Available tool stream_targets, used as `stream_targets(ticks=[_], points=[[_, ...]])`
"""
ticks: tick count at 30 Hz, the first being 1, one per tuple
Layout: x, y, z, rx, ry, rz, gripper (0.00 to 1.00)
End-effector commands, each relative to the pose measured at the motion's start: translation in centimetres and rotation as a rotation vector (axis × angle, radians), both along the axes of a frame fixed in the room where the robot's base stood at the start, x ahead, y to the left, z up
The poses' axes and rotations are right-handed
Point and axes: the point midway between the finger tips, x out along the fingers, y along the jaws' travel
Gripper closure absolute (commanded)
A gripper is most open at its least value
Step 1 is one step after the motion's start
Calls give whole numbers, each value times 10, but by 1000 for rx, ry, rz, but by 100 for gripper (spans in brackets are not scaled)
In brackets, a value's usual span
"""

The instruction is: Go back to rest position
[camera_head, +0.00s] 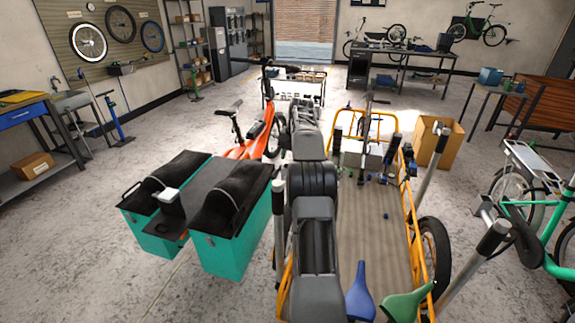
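My arm stretches away from me up the middle of the head view, over the left side of a cargo bike's bed. My gripper (304,112) seems to be at the far end of the arm, near the orange bike (255,137). It is small and partly hidden by my arm links, so I cannot tell whether its fingers are open or shut. I see nothing clearly held in it.
The yellow-framed cargo bed (378,235) lies right of my arm, with upright posts around it. Blue (360,291) and green (406,303) saddles are close in front. Teal panniers (222,250) stand left. A cardboard box (437,142) stands behind right.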

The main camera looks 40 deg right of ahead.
Motion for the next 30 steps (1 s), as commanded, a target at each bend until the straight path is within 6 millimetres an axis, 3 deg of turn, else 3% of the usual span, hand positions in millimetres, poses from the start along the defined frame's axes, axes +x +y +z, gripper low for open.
stream_targets(ticks=[6, 24, 30], points=[[-2, -1, 11, 0, 0, 0, 66], [-2, -1, 12, 1, 1, -2, 66], [0, -3, 12, 19, 8, -162, 66]])
